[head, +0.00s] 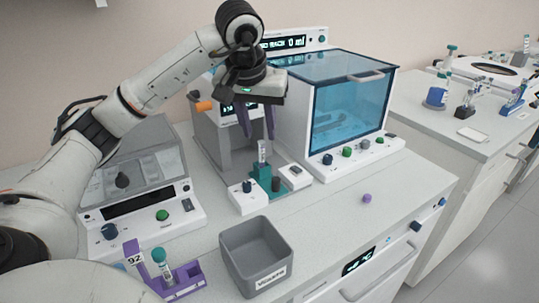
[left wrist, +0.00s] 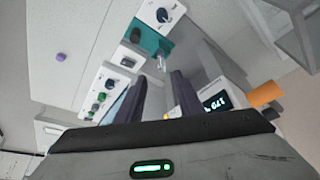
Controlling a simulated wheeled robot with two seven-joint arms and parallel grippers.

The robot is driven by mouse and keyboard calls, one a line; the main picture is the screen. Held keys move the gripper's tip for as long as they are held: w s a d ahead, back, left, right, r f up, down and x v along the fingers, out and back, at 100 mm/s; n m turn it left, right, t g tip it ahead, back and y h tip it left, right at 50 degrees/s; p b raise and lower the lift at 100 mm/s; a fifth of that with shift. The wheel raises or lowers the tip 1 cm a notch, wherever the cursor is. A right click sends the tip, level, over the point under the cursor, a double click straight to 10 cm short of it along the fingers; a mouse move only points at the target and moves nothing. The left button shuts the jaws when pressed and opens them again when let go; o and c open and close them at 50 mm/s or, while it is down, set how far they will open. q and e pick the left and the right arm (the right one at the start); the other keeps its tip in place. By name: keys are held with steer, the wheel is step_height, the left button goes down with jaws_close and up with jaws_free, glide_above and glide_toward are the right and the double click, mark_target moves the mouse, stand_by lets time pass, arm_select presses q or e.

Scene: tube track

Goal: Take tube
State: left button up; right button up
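A clear tube (head: 262,151) stands upright in a teal holder (head: 262,173) at the front of a grey device. My left gripper (head: 258,136) points down just above and around the tube's upper end, its two dark purple fingers apart. In the left wrist view the fingers (left wrist: 160,80) are spread, and the tube's end (left wrist: 161,63) shows beyond the gap between them. I cannot tell if a finger touches it. Another tube with a teal cap (head: 159,256) stands in a purple rack (head: 185,279) at the front left. My right gripper is not in view.
A grey waste bin (head: 235,250) stands in front of the holder. A blue-glass cabinet (head: 350,105) is close on the right, a grey-lidded machine (head: 135,175) on the left. A small purple cap (head: 367,198) lies on the clear counter at right.

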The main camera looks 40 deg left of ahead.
mark_target(261, 144)
arm_select(q)
steer(key=shift+x, duration=1.2)
steer(key=x, duration=0.5)
steer(key=shift+w+a+f, duration=0.15)
steer(key=shift+a+f, duration=0.1)
jaws_close()
